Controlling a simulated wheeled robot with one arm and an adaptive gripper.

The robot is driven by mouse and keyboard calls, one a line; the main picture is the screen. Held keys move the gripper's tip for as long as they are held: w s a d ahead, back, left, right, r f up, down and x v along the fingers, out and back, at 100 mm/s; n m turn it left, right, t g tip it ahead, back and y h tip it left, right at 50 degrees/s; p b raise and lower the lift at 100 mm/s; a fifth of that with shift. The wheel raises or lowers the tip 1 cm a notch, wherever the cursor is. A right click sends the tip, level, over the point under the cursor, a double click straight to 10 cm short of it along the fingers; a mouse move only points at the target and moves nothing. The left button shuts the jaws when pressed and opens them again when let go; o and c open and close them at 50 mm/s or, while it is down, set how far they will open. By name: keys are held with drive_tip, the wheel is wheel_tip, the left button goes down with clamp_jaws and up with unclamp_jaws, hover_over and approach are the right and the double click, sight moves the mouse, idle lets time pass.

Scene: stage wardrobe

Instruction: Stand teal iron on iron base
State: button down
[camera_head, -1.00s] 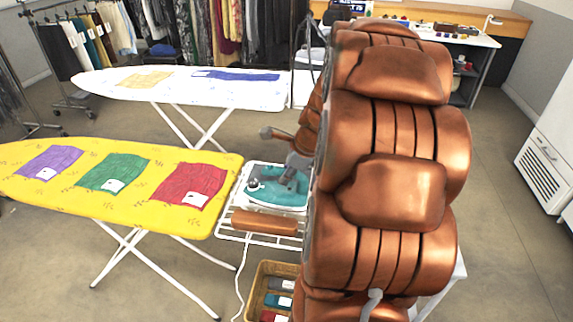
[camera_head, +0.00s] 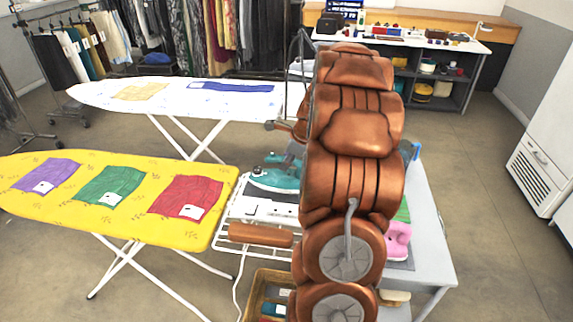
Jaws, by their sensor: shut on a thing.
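The teal iron (camera_head: 270,181) is in the middle of the head view, its right part hidden behind my arm. My gripper (camera_head: 292,156) is at the iron's upper right, mostly hidden by my arm, and shut on the iron. The iron is roughly level, just above the iron base (camera_head: 262,211), a white unit with a dark top on the wire rack. A strip of the dark top shows under the iron. I cannot tell whether any part of the iron still touches the base.
A yellow ironing board (camera_head: 120,226) with folded cloths stands left, a white board (camera_head: 130,97) behind it. A basket (camera_head: 258,290) sits below the rack. A grey table (camera_head: 432,240) with a pink object (camera_head: 398,240) is at right. Floor farther right is clear.

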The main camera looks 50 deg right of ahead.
sight(276, 170)
drive_tip(key=shift+w+d+f, duration=0.1)
drive_tip(key=shift+w+d, duration=0.55)
drive_tip(key=shift+d, duration=0.15)
drive_tip(key=shift+f+p, duration=0.75)
drive_tip(key=shift+f, duration=0.95)
drive_tip(key=shift+f, duration=0.15)
drive_tip(key=c, duration=1)
unclamp_jaws()
